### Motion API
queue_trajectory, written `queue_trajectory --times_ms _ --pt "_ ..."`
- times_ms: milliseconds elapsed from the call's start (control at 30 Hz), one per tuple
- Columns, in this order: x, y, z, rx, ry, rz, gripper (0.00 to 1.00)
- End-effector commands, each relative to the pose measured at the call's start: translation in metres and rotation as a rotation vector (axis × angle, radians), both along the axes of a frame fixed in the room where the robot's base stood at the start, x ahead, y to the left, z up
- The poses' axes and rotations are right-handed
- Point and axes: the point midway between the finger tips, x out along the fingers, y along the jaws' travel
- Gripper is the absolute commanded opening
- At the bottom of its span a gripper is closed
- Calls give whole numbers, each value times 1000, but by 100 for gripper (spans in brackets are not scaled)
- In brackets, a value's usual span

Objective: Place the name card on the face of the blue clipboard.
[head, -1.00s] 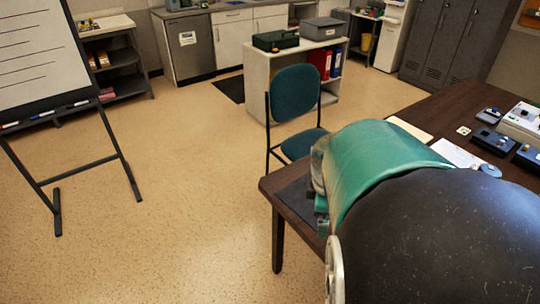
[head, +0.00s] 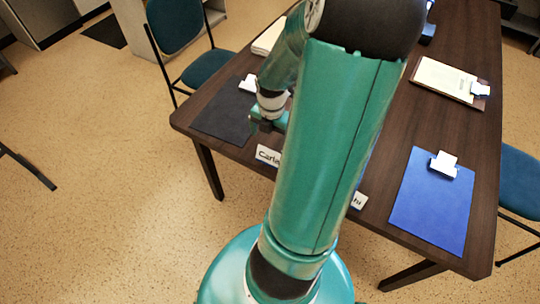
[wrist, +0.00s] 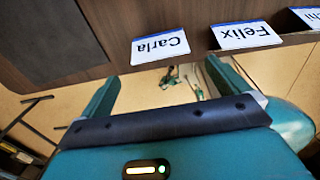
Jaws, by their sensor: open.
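Three white name cards stand along the table's near edge. The card reading "Carla" (head: 267,155) also shows in the wrist view (wrist: 160,47), as do the "Felix" card (wrist: 245,35) and a cut-off one ending in "hi" (wrist: 307,17). In the head view my arm hides Felix, and the "hi" card (head: 358,201) shows partly. My gripper (wrist: 160,72) is open and empty, its fingers spread just short of the Carla card. The blue clipboard (head: 425,210) lies flat at the table's right, its face bare below a silver clip.
A clipboard with cream paper (head: 445,78) lies beyond the blue one. Blue chairs stand at the left (head: 175,25) and right (head: 520,180) of the dark table. Open floor lies at left.

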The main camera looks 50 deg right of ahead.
Motion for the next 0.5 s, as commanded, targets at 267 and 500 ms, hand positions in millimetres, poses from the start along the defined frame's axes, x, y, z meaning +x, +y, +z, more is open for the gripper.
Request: queue_trajectory --times_ms 267,500 --pt "1 1 -38 1 0 1 100" --pt "2 4 -63 4 0 2 100"
